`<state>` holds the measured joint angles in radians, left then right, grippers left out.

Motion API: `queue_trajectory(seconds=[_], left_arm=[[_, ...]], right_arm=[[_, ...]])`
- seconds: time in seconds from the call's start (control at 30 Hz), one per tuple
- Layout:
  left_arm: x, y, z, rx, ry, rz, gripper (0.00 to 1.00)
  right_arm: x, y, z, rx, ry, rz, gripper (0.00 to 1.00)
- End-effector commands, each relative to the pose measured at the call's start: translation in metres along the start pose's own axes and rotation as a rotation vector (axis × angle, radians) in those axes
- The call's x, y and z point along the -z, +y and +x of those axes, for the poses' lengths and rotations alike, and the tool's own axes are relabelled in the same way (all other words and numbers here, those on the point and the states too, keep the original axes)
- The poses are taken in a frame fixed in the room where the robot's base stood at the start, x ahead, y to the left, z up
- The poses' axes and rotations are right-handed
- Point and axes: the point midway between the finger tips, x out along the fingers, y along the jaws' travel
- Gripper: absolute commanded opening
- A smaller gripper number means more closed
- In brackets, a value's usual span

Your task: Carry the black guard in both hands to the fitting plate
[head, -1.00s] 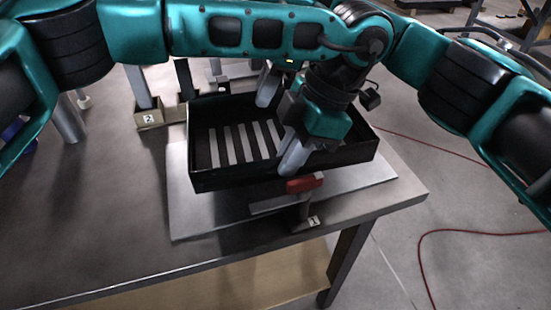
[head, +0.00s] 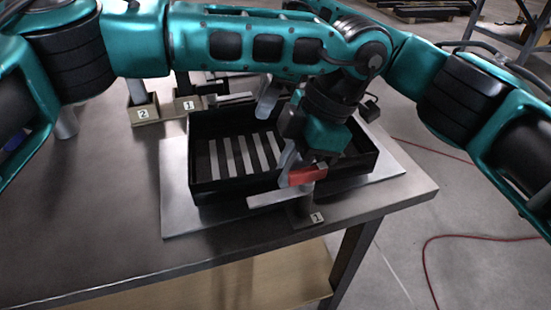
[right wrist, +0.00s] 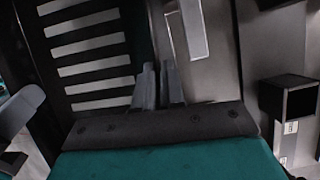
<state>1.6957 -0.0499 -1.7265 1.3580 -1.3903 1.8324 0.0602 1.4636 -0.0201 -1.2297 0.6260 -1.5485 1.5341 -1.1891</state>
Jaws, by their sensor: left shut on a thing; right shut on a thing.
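The black guard (head: 222,187), a shallow frame with a slotted floor, is level over the grey fitting plate (head: 176,212). It looks down on or very close to the plate; I cannot tell if it touches. My left gripper (head: 288,165) is shut on the guard's near wall, its fingers partly behind a red clamp handle. My right gripper (head: 267,98) is shut on the far wall, largely hidden by my left arm. In the right wrist view its fingers (right wrist: 160,85) are close together at the wall beside the slotted guard (right wrist: 90,50).
A red-handled clamp (head: 308,175) stands at the near edge, its bar before the guard. Blocks labelled 2 (head: 143,113) and 1 (head: 188,105) stand at the back left. A red hose lies on the floor.

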Motion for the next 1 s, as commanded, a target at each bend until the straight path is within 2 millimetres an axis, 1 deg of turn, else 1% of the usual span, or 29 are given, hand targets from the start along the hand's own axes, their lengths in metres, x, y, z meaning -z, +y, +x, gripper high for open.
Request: queue_trajectory(seconds=[0.17, 0.2, 0.4, 0.47, 0.77, 0.87, 1.0], left_arm=[[-0.004, 0.000, 0.010, 0.000, 0.000, 0.001, 0.00], [-0.004, 0.000, 0.009, 0.000, 0.000, 0.001, 0.11], [-0.004, -0.001, 0.010, 0.001, 0.003, 0.002, 0.30], [-0.004, -0.001, 0.011, 0.001, 0.004, 0.002, 0.34], [-0.004, -0.001, 0.011, 0.002, 0.006, 0.003, 0.34], [-0.002, -0.002, 0.007, 0.002, 0.006, 0.003, 0.34], [0.003, -0.001, -0.006, 0.002, 0.005, 0.003, 0.34]], right_arm=[[0.003, -0.001, 0.009, 0.004, -0.002, -0.001, 0.00], [0.004, 0.000, 0.009, 0.002, 0.000, 0.000, 0.11], [0.004, 0.000, 0.008, 0.001, 0.000, 0.000, 0.30], [0.004, 0.000, 0.009, 0.001, 0.000, 0.000, 0.34], [0.003, 0.000, 0.007, 0.000, 0.000, 0.000, 0.34], [0.001, 0.000, 0.003, 0.000, 0.000, 0.000, 0.34], [-0.004, 0.000, -0.009, 0.000, 0.000, 0.000, 0.34]])
